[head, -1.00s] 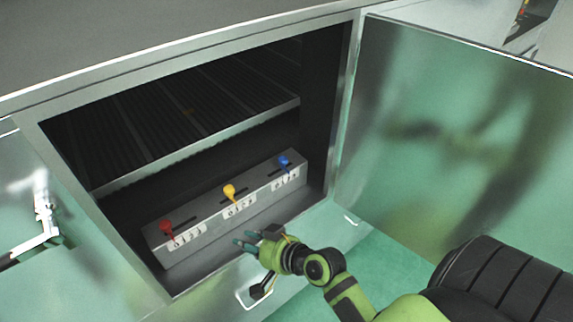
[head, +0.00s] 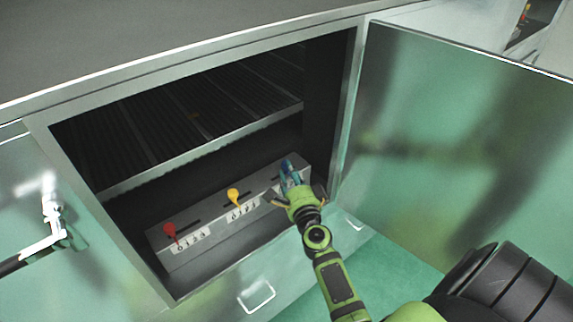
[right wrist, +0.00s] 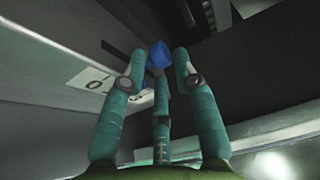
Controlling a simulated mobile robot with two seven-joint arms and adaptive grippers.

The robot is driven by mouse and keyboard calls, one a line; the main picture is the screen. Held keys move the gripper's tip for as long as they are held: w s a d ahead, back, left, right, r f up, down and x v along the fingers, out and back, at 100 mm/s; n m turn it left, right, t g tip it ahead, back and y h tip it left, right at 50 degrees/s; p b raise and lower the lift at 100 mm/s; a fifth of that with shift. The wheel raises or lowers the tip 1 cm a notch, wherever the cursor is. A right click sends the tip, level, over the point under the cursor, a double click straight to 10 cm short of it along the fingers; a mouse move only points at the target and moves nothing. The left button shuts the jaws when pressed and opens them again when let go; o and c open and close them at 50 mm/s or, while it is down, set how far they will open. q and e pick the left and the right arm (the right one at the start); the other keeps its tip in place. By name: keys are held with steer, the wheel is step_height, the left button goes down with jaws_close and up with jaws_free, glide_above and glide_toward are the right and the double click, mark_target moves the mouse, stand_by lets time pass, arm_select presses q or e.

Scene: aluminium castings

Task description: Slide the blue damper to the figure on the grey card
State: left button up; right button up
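The blue damper knob (right wrist: 160,54) shows in the right wrist view, between and just beyond the fingertips of my right gripper (right wrist: 158,72). The three teal fingers are spread around it with gaps at the sides; I see no firm grip. In the head view my right gripper (head: 289,174) covers most of the blue damper and its scale at the right end of the grey control block (head: 215,250). A pale label with figures (right wrist: 92,78) shows left of the fingers in the wrist view. I cannot make out a grey card. My left gripper is not in view.
The yellow damper (head: 234,195) and the red damper (head: 170,230) stand on the same block, each by a white figure strip. The open cabinet door (head: 450,150) is close on the right. A dark grate (head: 190,115) lies behind the block.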

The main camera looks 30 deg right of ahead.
mark_target(294, 161)
steer(key=shift+x, duration=2)
jaws_close()
steer(key=shift+d+r, duration=0.1)
steer(key=shift+d, duration=0.95)
steer(key=shift+d+r, duration=0.1)
steer(key=shift+d, duration=0.05)
jaws_free()
steer(key=shift+w, duration=0.1)
